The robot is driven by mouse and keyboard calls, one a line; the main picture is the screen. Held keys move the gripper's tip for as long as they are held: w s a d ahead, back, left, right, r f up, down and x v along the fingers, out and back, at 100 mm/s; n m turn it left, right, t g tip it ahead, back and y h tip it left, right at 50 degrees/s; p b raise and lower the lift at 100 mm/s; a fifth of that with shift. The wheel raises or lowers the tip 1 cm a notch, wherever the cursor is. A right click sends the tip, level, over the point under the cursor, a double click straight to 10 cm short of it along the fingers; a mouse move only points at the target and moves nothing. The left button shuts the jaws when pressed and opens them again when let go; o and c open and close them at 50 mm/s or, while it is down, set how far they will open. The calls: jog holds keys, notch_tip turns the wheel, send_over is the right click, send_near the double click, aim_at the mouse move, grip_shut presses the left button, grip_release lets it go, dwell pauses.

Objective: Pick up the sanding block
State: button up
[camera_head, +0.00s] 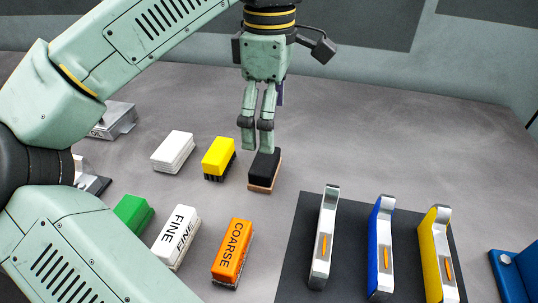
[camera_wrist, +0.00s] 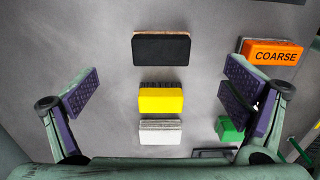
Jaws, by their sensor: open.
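A black-topped block with a tan base (camera_head: 264,169) lies on the grey table in the head view; it shows at the upper middle of the wrist view (camera_wrist: 161,49). An orange block marked COARSE (camera_head: 232,250) and a white block marked FINE (camera_head: 175,236) lie nearer the front. No label tells which is the sanding block. My gripper (camera_head: 257,145) is open and empty, pointing down above the table. In the head view its fingertips overlap the back edge of the black block; I see no grip. In the wrist view its purple-padded fingers (camera_wrist: 160,92) are wide apart.
A yellow brush-like block (camera_head: 218,156) and a white block (camera_head: 172,152) lie left of the black block. A green block (camera_head: 133,214) is partly behind my arm. A dark mat (camera_head: 345,214) holds three upright tools at right. A blue object (camera_head: 512,275) sits at the right edge.

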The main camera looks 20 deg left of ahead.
aim_at(265, 159)
jog(key=f, duration=0.3)
jog(key=shift+s+f, duration=0.2)
jog(key=shift+f, duration=0.1)
jog(key=shift+w+a+f+p, duration=0.15)
jog(key=shift+f+p, duration=0.35)
jog(key=shift+f, duration=0.9)
jog(key=shift+s+a+f+p, duration=0.15)
jog(key=shift+f+p, duration=0.35)
jog(key=shift+f, duration=0.85)
jog(key=shift+w, duration=0.1)
jog(key=c, duration=1.3)
